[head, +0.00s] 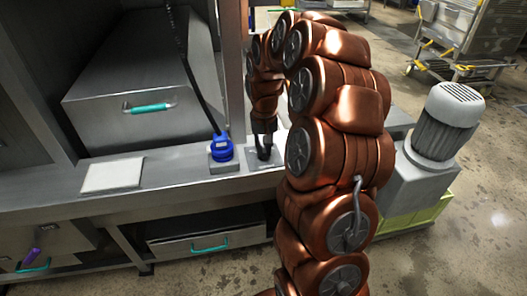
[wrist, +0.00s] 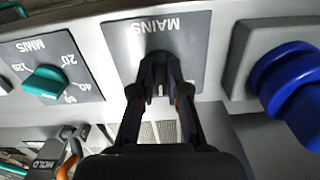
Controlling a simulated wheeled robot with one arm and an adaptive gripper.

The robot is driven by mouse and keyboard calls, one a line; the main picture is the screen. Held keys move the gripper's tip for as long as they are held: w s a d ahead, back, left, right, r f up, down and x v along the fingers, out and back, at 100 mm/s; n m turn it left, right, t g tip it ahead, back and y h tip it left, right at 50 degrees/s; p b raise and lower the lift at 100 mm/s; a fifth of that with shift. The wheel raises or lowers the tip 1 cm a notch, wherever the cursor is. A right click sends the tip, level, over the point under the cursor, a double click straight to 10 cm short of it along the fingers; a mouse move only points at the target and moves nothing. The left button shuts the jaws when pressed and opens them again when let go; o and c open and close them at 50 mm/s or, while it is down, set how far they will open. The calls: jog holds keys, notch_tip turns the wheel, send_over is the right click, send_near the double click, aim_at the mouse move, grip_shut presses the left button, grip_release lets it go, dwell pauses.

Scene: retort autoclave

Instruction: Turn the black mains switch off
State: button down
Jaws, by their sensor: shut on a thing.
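The mains plate (wrist: 190,50) is a grey panel with the word MAINS upside down in the wrist view. The black mains switch (wrist: 159,62) sits on it and is mostly hidden by my fingers. My gripper (wrist: 160,91) points at the plate, with its two black fingertips shut on the switch from both sides. A small pale mark shows between the fingertips. In the head view my gripper (head: 264,147) comes down onto the plate on the grey ledge, right of the blue knob. I cannot tell the switch's position.
A blue knob (wrist: 290,85) on a grey block stands close to the right of the plate. A motor with a grey ribbed housing (head: 449,120) stands right of my arm.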

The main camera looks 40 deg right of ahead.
aim_at(265, 150)
jog(key=n+b, duration=0.1)
jog(key=n, duration=0.3)
jog(key=shift+d+n, duration=0.15)
jog(key=shift+n, duration=0.15)
jog(key=shift+d+n, duration=0.15)
jog(key=shift+n, duration=2.45)
jog(key=c, duration=1.2)
grip_release()
jog(key=shift+o, duration=0.2)
notch_tip(265, 150, up, 12)
